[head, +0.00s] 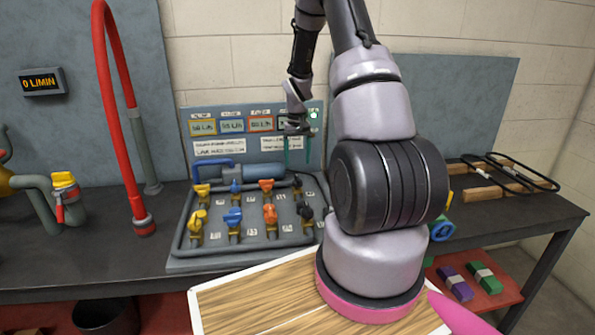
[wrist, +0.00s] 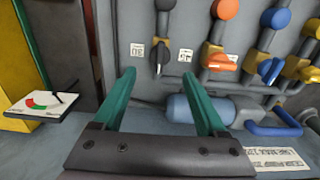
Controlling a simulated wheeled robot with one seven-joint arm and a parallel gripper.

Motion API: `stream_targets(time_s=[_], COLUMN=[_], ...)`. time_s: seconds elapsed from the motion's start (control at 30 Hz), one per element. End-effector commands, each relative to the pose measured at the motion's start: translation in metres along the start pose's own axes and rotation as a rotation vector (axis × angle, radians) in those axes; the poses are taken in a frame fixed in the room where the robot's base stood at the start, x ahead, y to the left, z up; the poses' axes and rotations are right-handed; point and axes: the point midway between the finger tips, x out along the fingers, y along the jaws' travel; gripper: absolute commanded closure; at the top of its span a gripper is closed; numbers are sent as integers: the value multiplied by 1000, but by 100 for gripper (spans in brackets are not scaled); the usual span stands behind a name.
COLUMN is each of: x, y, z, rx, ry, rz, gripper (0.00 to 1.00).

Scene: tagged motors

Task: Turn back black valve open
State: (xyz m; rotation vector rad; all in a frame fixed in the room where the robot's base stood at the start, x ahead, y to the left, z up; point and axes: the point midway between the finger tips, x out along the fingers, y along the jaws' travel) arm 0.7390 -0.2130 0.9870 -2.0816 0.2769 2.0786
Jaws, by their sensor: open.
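The back black valve (wrist: 160,56) has a narrow dark handle and shows in the wrist view just beyond my fingertips. In the head view the back black valve (head: 297,182) is small, at the right end of the back row. My gripper (wrist: 158,76) is open and empty, its two teal fingers apart on either side of the valve's line in the picture. In the head view my gripper (head: 297,158) hangs above the back right of the valve board, fingers down. I see no contact with the handle; the exact gap cannot be told.
The front black valve (head: 305,211) stands in front. The back orange valve (wrist: 221,62) is the near neighbour, with blue and yellow valves further along. A blue pump (wrist: 200,108) lies behind the back row. The wall display (head: 41,82) reads 0 L/MIN.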

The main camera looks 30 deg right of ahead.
Motion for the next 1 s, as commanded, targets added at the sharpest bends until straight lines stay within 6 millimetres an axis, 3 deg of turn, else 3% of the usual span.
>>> stream_targets(time_s=[0.1,0.23,0.83,0.93,1.0], x=[-20,-32,-39,-56,-80], y=[0,0,-1,-5,-11], z=[-1,0,0,4,9], rx=[0,-1,0,4,10], ry=[3,1,3,24,51], rz=[0,0,0,-5,-11], gripper=[26,26,26,26,26])
